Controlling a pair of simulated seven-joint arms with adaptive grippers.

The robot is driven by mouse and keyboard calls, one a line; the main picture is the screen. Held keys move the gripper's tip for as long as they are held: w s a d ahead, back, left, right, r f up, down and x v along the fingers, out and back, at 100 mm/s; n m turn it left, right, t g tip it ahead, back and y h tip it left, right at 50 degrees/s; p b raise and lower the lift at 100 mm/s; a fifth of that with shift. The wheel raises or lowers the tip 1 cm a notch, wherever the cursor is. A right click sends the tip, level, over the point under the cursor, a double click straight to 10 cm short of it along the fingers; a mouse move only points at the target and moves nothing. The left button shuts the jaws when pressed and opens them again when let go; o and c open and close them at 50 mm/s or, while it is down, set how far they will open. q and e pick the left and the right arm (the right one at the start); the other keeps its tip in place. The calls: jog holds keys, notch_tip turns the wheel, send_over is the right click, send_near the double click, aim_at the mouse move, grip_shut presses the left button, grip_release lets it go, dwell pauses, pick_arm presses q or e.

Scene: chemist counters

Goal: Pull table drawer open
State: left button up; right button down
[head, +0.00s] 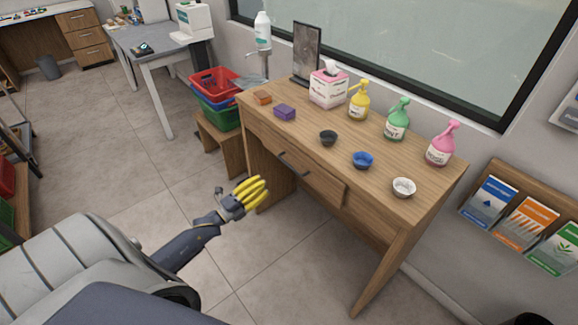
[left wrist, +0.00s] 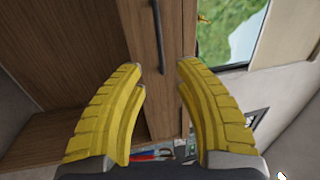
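The wooden table (head: 375,160) stands against the wall under the window. Its drawer (head: 318,182) has a dark bar handle (head: 293,164) and looks shut or nearly flush with the table front. In the left wrist view the dark handle (left wrist: 158,35) runs upright at the top, ahead of and between my fingers. My left gripper (head: 260,190) has yellow fingers and is in front of the drawer, lower than the handle and apart from it. In the left wrist view the left gripper (left wrist: 162,75) is open with nothing between its fingers. My right gripper is not in view.
On the tabletop are small bowls (head: 362,160), pump bottles (head: 397,122), a tissue box (head: 328,88) and a purple block (head: 285,112). Stacked crates (head: 214,82) stand on a stool (head: 216,140) left of the table. The floor in front (head: 270,260) is clear.

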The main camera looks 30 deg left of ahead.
aim_at(289, 165)
pick_arm(q)
jog(key=x, duration=1.3)
jog(key=shift+w, duration=0.2)
jog(key=shift+o, duration=0.2)
grip_shut()
